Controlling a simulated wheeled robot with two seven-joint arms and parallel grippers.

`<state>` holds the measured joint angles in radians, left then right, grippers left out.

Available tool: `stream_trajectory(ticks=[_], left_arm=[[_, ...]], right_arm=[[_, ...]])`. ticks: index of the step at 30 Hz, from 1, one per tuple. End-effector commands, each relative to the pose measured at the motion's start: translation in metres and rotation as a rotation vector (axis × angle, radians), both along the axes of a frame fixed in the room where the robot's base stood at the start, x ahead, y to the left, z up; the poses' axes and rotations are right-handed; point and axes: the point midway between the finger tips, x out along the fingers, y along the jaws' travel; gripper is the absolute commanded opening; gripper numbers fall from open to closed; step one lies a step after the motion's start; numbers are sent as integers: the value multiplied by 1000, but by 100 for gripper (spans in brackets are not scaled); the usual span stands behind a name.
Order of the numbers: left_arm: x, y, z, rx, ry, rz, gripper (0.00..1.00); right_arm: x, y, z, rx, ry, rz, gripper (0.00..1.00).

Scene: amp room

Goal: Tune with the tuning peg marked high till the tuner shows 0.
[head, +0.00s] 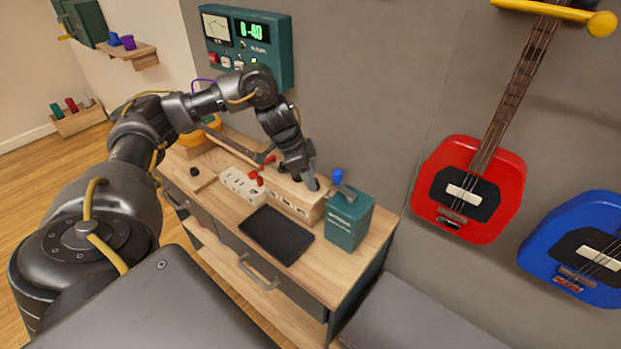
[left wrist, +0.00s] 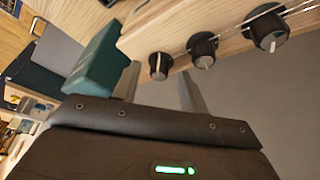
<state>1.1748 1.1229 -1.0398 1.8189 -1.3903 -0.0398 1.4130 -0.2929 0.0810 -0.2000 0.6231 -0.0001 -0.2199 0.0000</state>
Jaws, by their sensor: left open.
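The tuner (head: 248,45) is a teal wall box with a dial; its green digits look like a letter or 0, then -40. A wooden block (head: 308,208) on the cabinet lies under my left gripper (head: 306,182). In the left wrist view, three black tuning pegs (left wrist: 203,49) with pale pointer lines stand in a row on wood, strings running by the far one. My left gripper (left wrist: 160,88) is open. Its fingers lie either side of the nearest peg (left wrist: 160,66); I cannot tell whether they touch it. No peg marking is readable. My right gripper is out of view.
On the cabinet (head: 330,282) are a black tray (head: 268,234), a white socket strip (head: 243,186) with red plugs, and a teal box (head: 347,220) close right of the block. Red (head: 467,187) and blue (head: 580,250) instruments hang on the wall at right.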

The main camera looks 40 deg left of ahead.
Motion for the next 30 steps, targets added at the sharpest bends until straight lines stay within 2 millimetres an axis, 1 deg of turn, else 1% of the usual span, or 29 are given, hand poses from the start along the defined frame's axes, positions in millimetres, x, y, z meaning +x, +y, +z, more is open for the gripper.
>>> stream_trajectory(ticks=[4, 12, 14, 22, 23, 30], left_arm=[[2, -3, -8, 0, 1, 0, 43], [2, -3, -9, 1, 1, 0, 43], [2, -3, -9, 1, 1, 0, 36], [2, -3, -9, 1, 1, 0, 1], [2, -3, -9, 1, 1, 0, 0], [2, -3, -8, 0, 2, -25, 0]], right_arm=[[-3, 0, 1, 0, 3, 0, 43], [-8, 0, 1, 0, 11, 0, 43], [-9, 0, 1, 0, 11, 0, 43], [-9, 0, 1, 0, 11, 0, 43], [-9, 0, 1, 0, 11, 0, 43], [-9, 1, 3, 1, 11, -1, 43]])
